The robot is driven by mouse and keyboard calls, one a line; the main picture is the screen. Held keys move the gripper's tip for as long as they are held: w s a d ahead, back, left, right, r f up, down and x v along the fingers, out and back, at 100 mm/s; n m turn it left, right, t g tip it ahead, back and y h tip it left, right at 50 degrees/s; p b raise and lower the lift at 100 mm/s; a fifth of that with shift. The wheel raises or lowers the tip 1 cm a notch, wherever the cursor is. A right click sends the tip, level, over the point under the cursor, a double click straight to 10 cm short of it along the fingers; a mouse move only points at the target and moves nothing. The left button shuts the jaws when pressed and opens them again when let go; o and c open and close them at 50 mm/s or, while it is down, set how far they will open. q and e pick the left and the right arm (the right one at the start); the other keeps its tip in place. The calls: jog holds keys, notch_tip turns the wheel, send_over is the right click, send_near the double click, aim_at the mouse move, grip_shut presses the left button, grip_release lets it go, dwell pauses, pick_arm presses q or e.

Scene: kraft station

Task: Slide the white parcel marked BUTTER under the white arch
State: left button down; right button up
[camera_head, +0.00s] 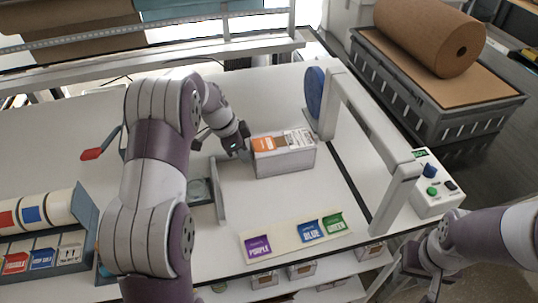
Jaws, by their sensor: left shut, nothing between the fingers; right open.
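The white parcel (288,162) sits on the white table, left of the arch. Its top carries an orange label, a brown strip and a white printed label; the lettering is too small to read. The white arch (376,118) stands on the table to the right, its beam running from back to front between two posts. My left gripper (243,152) is shut and empty at the parcel's left end; I cannot tell whether it touches. My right gripper (420,278) is open and empty at the lower right, in front of the table edge.
A blue disc (315,92) stands by the arch's rear post. A control box (434,186) with buttons is right of the arch. A card strip (295,236) with purple, blue and green labels lies in front. A grey upright plate (221,190) stands left of the parcel.

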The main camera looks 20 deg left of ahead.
aim_at(274, 142)
pick_arm(q)
jog(key=shift+d, duration=0.1)
jog(key=shift+w+d, duration=0.4)
jog(key=shift+d, duration=0.2)
jog(key=shift+w+d, duration=0.4)
jog(key=shift+d, duration=0.2)
jog(key=shift+w+d, duration=0.3)
jog(key=shift+d, duration=0.25)
jog(key=shift+w+d, duration=0.45)
jog(key=shift+d, duration=0.3)
jog(key=shift+w+d, duration=0.4)
jog(key=shift+d, duration=0.25)
jog(key=shift+w+d, duration=0.4)
jog(key=shift+d, duration=0.2)
